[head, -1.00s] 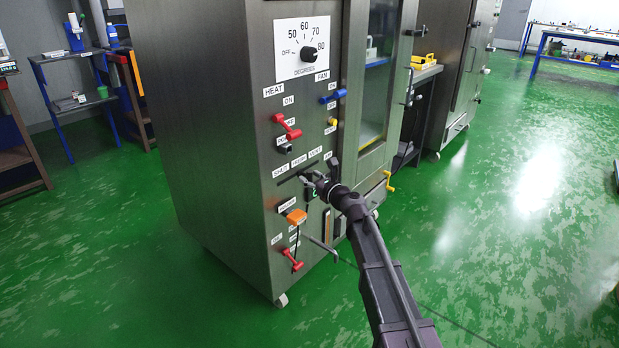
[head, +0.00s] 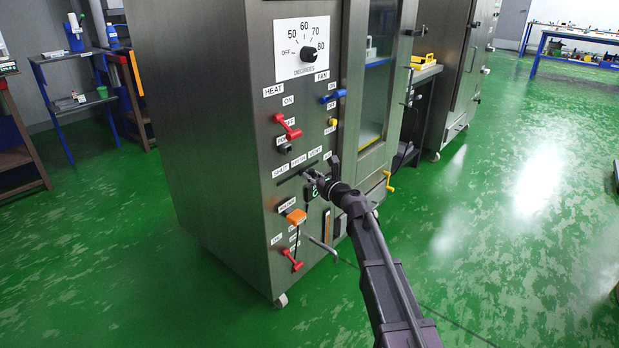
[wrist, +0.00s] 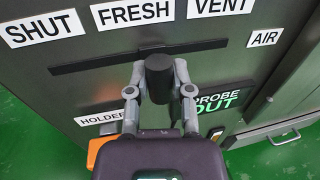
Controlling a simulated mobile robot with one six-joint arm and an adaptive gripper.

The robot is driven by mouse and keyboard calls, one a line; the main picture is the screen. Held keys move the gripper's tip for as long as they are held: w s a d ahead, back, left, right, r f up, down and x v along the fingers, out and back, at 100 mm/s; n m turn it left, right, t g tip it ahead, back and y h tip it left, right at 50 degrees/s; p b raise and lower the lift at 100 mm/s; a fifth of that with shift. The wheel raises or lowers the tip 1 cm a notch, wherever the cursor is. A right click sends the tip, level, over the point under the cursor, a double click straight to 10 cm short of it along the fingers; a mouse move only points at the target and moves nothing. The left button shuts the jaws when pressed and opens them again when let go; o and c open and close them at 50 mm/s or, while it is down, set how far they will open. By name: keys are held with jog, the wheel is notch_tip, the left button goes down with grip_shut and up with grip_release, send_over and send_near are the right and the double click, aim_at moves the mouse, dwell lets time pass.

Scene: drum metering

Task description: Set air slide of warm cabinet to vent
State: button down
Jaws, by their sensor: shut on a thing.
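The warm cabinet (head: 230,150) is a tall grey steel box with a control panel. Its air slide has a dark horizontal slot (wrist: 90,63) under the labels SHUT (wrist: 45,27), FRESH (wrist: 132,12) and VENT (wrist: 220,6), with AIR (wrist: 263,39) to the right. The slide's black knob (wrist: 159,80) stands below the right part of FRESH, left of VENT. My gripper (head: 312,180) is at the panel, its two fingers shut on the knob from both sides, as the wrist view shows (wrist: 158,90). In the head view the gripper hides the knob.
Close around are an orange part (head: 296,216) by the HOLDER label, a green PROBE OUT sign (wrist: 216,97), red levers (head: 287,127), a blue fan lever (head: 333,97) and a bent grey handle (head: 323,247) below.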

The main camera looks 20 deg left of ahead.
jog(key=w+d, duration=0.1)
jog(key=w, duration=0.1)
jog(key=w+d, duration=0.1)
jog(key=w, duration=0.4)
jog(key=shift+d, duration=0.4)
jog(key=shift+c, duration=2.4)
grip_release()
jog(key=shift+w, duration=0.1)
jog(key=shift+s, duration=0.2)
jog(key=shift+s+d, duration=0.25)
jog(key=shift+d, duration=0.1)
jog(key=v, duration=1.1)
